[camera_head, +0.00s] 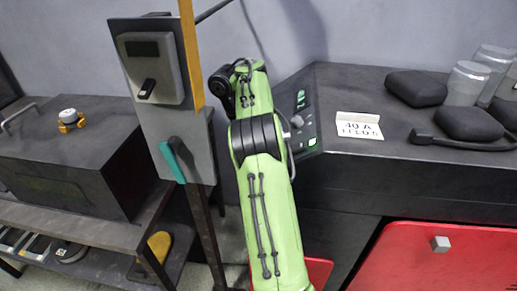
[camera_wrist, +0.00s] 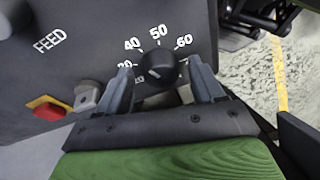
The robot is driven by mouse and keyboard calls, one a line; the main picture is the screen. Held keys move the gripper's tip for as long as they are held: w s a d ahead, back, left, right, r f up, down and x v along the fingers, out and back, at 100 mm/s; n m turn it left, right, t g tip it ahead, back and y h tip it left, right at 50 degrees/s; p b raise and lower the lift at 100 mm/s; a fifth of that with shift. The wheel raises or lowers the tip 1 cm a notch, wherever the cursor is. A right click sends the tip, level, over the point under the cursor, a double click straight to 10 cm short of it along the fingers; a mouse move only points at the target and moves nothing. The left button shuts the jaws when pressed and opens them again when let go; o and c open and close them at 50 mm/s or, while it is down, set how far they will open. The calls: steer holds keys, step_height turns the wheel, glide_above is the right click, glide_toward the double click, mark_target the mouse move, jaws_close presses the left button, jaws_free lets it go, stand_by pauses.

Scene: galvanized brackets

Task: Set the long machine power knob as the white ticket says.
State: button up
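The white ticket (camera_head: 360,132) stands on the long dark machine (camera_head: 350,85); its top line reads "40 A", and the lower line is too blurred to read surely. In the wrist view, the round black knob (camera_wrist: 158,66) sits on a dark panel, with white numbers around it; 40, 50 and 60 are readable. A small pale mark shows at the knob's lower left. My gripper (camera_wrist: 160,69) is open, with one finger on each side of the knob; I cannot tell whether either touches it. In the head view my green arm hides the gripper and part of the panel.
The wrist view shows a FEED label (camera_wrist: 49,40), a grey knob (camera_wrist: 88,95) and a red-and-yellow control (camera_wrist: 46,108) left of the black knob. A post-mounted grey box (camera_head: 150,70) and teal-handled lever (camera_head: 172,160) stand left of my arm. Black pads (camera_head: 416,88) and jars lie right.

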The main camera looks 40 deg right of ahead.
steer(key=shift+r, duration=0.1)
steer(key=p+v, duration=1.1)
steer(key=v, duration=0.4)
steer(key=shift+r+p, duration=0.3)
steer(key=shift+p, duration=0.1)
steer(key=shift+a, duration=0.1)
